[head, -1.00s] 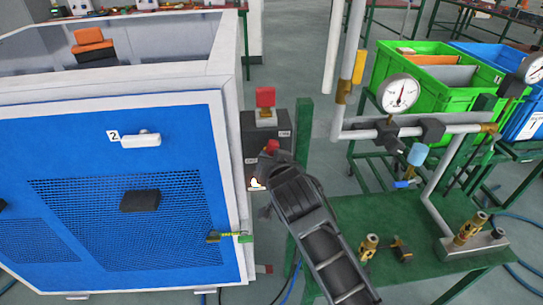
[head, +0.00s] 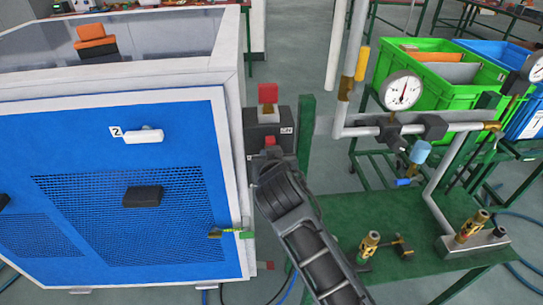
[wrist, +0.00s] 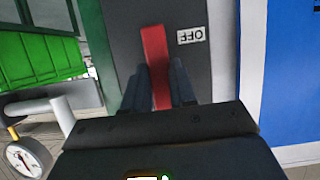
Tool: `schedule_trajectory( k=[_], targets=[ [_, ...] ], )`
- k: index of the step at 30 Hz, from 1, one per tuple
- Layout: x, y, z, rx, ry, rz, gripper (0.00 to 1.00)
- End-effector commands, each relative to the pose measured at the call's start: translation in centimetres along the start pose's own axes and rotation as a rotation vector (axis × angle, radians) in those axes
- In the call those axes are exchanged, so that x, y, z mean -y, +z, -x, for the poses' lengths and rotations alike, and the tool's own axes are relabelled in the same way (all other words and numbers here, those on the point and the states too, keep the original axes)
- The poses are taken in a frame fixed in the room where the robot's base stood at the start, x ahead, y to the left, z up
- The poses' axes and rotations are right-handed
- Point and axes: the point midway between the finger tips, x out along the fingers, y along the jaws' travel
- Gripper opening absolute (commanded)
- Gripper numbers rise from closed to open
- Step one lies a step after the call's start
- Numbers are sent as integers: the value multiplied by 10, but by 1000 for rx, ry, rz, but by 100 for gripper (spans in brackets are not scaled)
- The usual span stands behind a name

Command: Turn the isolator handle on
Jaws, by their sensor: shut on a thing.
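The isolator is a dark grey box (head: 262,133) beside the right edge of the blue-doored cabinet. Its red handle (wrist: 156,65) stands nearly upright in the wrist view, slightly tilted, between my gripper's two dark fingers (wrist: 168,85). The fingers are shut on it. An upside-down OFF label (wrist: 191,36) is right of the handle there. In the head view, a small red part (head: 269,141) shows just above my gripper (head: 268,156), and an ON label (head: 287,131) is visible at the box's right. My gripper and arm hide the lower box.
A red block (head: 267,93) sits above the isolator box. A green post (head: 305,125) stands close to its right. The blue-doored cabinet (head: 120,200) is left. A green table (head: 400,225) with pipes and a pressure gauge (head: 401,89) is right.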

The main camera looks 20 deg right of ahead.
Motion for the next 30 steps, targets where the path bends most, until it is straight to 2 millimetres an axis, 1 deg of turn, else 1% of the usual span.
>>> schedule_trajectory(
  k=[3,4,12,19,22,26,30],
  targets=[
    [0,2,0,3,1,3,0],
    [0,2,0,3,1,3,27],
    [0,1,0,2,0,1,51],
    [0,0,1,1,0,1,51],
    [0,1,7,1,-1,1,51],
    [0,2,26,1,-1,1,51],
    [0,2,49,0,-1,1,51]
  ],
)
